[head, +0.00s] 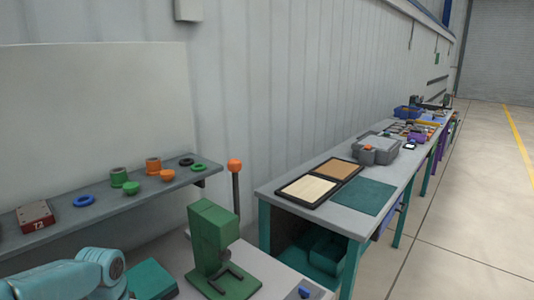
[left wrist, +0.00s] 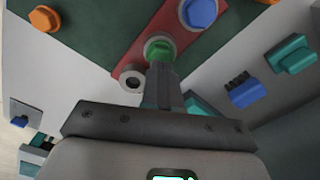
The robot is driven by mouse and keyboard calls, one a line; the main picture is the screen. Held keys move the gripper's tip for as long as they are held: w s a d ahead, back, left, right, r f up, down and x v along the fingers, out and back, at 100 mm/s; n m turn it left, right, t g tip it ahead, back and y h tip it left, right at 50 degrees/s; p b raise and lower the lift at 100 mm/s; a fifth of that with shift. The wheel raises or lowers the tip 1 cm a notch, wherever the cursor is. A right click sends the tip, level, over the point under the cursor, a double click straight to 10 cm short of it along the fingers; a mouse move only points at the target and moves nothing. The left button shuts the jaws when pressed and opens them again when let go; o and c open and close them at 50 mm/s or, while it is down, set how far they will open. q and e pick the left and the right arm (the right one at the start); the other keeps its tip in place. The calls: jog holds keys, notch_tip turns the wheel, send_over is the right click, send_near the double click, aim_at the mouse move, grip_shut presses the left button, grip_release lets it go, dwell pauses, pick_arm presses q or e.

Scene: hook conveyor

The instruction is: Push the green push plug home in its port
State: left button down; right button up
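In the left wrist view the green push plug (left wrist: 158,49) is a round green knob in a light collar on a red strip (left wrist: 134,62). My left gripper (left wrist: 161,68) has its fingers together, with the tips right at the near side of the plug. I cannot tell whether they touch it, and the fingers hide part of its near edge. How deep the plug sits in its port cannot be told. The head view shows only my left arm's links at the bottom left, not the plug or the gripper tips. My right gripper is in neither view.
A blue knob (left wrist: 199,12) sits beyond the green plug, and a grey ring (left wrist: 132,79) is close beside the fingers. An orange plug (left wrist: 44,18), a blue connector (left wrist: 246,92) and a teal one (left wrist: 291,54) lie around. A green press (head: 213,240) stands right of my arm.

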pick_arm(q)
jog(key=shift+s, duration=0.1)
jog(key=shift+f+b, duration=0.85)
jog(key=shift+f, duration=0.3)
jog(key=shift+r, duration=0.15)
notch_tip(320, 180, up, 7)
jog(key=p, duration=0.5)
jog(key=shift+p, duration=0.4)
